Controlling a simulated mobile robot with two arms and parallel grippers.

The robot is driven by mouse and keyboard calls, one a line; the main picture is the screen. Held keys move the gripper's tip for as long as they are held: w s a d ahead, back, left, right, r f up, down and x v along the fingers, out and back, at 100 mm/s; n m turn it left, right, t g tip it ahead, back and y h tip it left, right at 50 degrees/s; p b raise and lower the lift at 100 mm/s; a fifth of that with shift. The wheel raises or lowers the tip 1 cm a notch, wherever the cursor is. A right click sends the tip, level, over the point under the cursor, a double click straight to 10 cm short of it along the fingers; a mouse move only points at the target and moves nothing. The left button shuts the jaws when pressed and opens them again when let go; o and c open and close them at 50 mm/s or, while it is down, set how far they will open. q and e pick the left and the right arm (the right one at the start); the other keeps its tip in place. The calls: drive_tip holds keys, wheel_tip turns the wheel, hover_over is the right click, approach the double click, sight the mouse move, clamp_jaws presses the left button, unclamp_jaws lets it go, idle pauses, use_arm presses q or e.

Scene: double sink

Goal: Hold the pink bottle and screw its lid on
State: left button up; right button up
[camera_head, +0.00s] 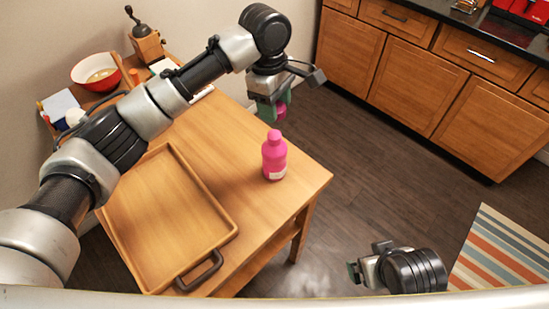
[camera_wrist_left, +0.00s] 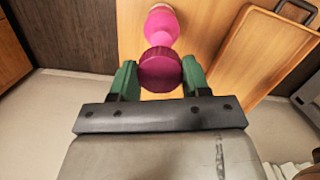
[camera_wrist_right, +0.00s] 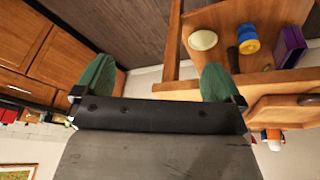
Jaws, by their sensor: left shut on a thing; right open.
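The pink bottle (camera_head: 274,157) stands upright on the wooden table, near its right edge; it also shows in the left wrist view (camera_wrist_left: 161,27). My left gripper (camera_head: 272,110) is shut on a darker pink ribbed lid (camera_wrist_left: 160,70) and holds it above the table, near the bottle. The lid shows partly behind the fingers in the head view (camera_head: 281,111). Whether the bottle's mouth is bare cannot be told. My right gripper (camera_head: 356,272) is low at the bottom right of the head view, beside the table. Its green fingers are wide apart and empty in the right wrist view (camera_wrist_right: 157,80).
A wooden tray (camera_head: 222,214) with dark handles covers much of the table's (camera_head: 313,180) front left. A red bowl (camera_head: 98,72) and a grinder (camera_head: 145,42) stand at the back left. Cabinets (camera_head: 415,86) line the far right. A striped rug (camera_head: 505,255) lies on the floor.

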use_arm(q)
drive_tip(key=shift+w+a+f, duration=0.1)
drive_tip(key=shift+a, duration=0.05)
use_arm(e)
drive_tip(key=w+r+n+t+h, duration=0.1)
drive_tip(key=w+n+t+h, duration=0.1)
drive_tip(key=w+n+t, duration=0.55)
drive_tip(key=n+t+y, duration=0.3)
drive_tip(key=n+y, duration=1)
drive_tip(key=n, duration=2)
approach(274, 148)
drive_tip(key=shift+w+d+f, duration=0.1)
drive_tip(key=shift+d+f, duration=0.2)
drive_tip(key=shift+f, duration=0.3)
drive_tip(key=shift+w+d+f, duration=0.1)
drive_tip(key=shift+d+f, duration=0.2)
drive_tip(key=shift+f, duration=0.35)
drive_tip(key=x, duration=1.2)
drive_tip(key=shift+f, duration=0.1)
drive_tip(key=shift+c, duration=0.5)
